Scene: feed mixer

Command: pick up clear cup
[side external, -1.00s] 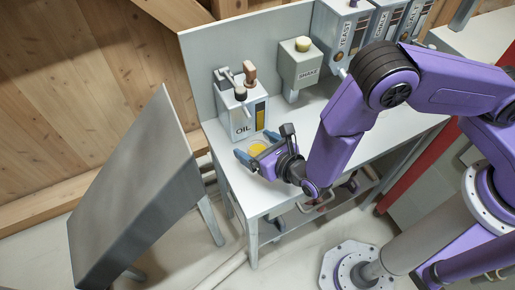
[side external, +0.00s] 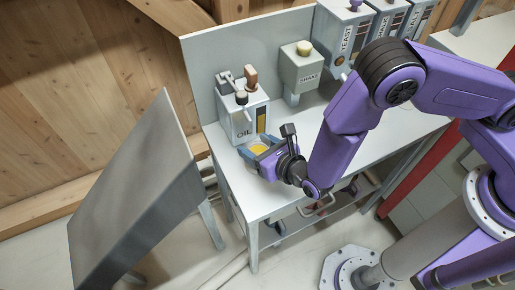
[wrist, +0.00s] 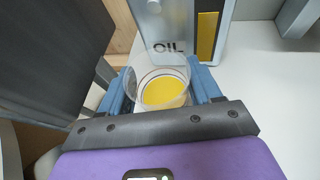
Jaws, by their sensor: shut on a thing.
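The clear cup (wrist: 160,78) is see-through and holds yellow liquid at its bottom. It stands at the left end of the grey bench, just in front of the oil dispenser (side external: 242,112). In the side view the cup (side external: 259,149) shows mainly as a yellow disc, partly hidden by my gripper. My gripper (side external: 258,150) has its blue fingers on both sides of the cup. In the wrist view the gripper (wrist: 158,88) is shut on the cup, one finger at its left and one at its right. The cup looks upright.
The oil dispenser (wrist: 182,40) stands close behind the cup. A shake dispenser (side external: 303,72) and several labelled dispensers, one marked yeast (side external: 342,38), line the back of the bench (side external: 290,170). A tilted grey panel (side external: 135,200) stands left of the bench.

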